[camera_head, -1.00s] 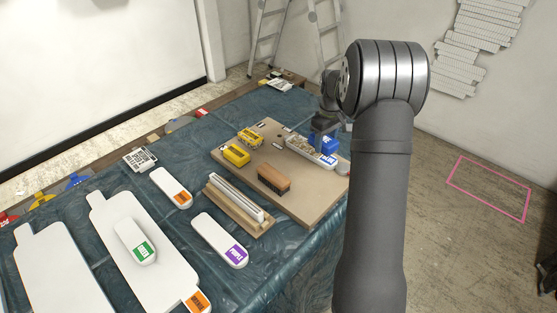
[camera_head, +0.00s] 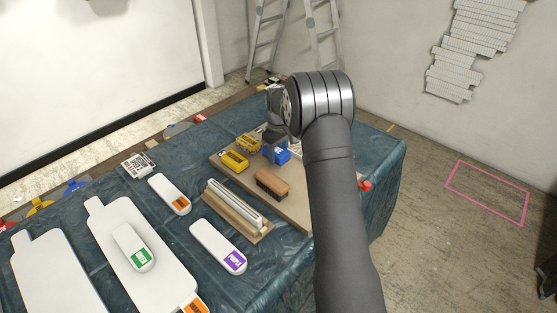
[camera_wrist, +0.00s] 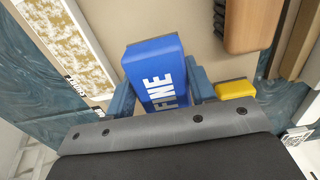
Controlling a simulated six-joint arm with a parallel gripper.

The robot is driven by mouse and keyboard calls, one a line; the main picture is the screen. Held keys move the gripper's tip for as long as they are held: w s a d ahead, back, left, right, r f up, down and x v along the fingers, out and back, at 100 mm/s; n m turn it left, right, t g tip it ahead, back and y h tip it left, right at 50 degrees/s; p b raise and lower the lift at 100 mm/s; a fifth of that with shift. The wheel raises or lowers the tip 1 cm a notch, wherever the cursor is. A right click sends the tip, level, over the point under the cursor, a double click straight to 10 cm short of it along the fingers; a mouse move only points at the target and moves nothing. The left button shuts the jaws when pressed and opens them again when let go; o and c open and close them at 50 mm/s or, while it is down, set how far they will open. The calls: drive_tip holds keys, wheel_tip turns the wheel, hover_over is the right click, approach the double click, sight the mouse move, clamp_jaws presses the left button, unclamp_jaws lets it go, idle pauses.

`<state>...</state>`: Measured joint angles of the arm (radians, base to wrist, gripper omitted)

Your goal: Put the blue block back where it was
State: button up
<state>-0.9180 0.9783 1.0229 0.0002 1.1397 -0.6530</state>
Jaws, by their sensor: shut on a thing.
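The blue block (camera_head: 280,155) is in my gripper (camera_head: 271,138), over the tan board (camera_head: 296,209) in the head view. In the wrist view the blue block (camera_wrist: 153,62) shows white lettering "FINE", with the fingers of my gripper (camera_wrist: 160,88) closed on its two sides. I cannot tell whether its underside touches the board. My arm hides the board's right part.
A wooden brush (camera_head: 272,184) lies on the board in front of the blue block. A tray with speckled contents (camera_wrist: 72,45) is beside the block in the wrist view. A wooden holder with a pale bar (camera_head: 236,208) stands at the board's front left.

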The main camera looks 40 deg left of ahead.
sight(278, 150)
drive_tip(key=shift+f, duration=1.8)
drive_tip(key=shift+f, duration=0.1)
drive_tip(key=o, duration=0.9)
drive_tip(key=shift+o, duration=0.2)
wheel_tip(278, 150, up, 12)
drive_tip(key=shift+r, duration=0.1)
wheel_tip(278, 150, down, 12)
drive_tip(key=shift+r, duration=1.8)
